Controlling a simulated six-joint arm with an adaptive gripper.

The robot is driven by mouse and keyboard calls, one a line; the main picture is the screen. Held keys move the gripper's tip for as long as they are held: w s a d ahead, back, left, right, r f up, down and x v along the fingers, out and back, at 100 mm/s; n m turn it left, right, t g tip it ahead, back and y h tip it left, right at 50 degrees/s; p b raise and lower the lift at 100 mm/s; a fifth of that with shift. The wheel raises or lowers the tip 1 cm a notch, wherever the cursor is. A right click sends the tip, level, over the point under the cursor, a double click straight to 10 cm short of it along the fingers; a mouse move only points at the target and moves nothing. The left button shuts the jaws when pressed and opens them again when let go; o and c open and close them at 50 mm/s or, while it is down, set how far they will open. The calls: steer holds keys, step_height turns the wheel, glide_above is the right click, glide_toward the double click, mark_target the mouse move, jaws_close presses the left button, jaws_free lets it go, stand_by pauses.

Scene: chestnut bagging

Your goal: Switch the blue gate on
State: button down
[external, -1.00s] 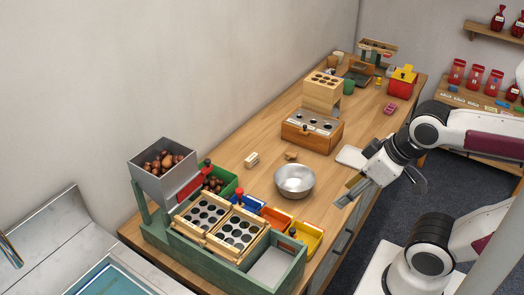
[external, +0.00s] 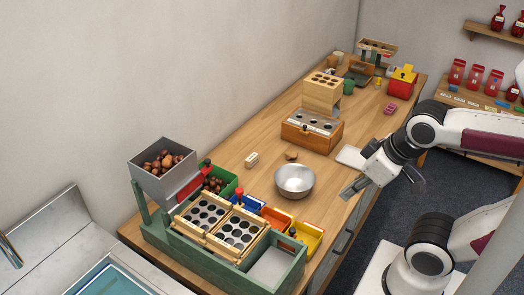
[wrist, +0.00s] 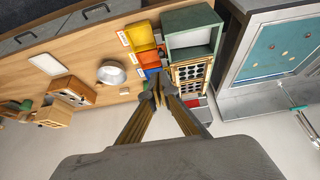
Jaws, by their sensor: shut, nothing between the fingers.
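My gripper (external: 350,193) is shut and empty. It is in the air to the right of the sorter and bowl, apart from the gate. In the wrist view its fingertips (wrist: 158,91) are together and hide part of the gate area.
A metal bowl (external: 294,181) stands close behind the bins. A yellow bin (external: 306,237) sits at the near right. A grey hopper (external: 163,170) of chestnuts rises at the left. A wooden box (external: 312,131) stands farther back. Some bare tabletop lies left of the bowl.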

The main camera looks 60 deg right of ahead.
steer(key=w+d+f+m+y, duration=0.1)
steer(key=w+d+f+m, duration=0.1)
steer(key=w+f+m, duration=0.3)
steer(key=w+d+f+m+g+y, duration=0.1)
steer(key=w+f+m, duration=0.5)
steer(key=w+m, duration=0.7)
steer(key=w+d+f+m+g+y, duration=0.1)
steer(key=w+d+f+m, duration=0.3)
steer(key=w+m, duration=0.4)
steer(key=shift+w+f+m, duration=0.4)
steer(key=shift+w+f, duration=0.4)
steer(key=shift+w, duration=1.75)
steer(key=shift+d, duration=0.1)
steer(key=shift+f, duration=0.1)
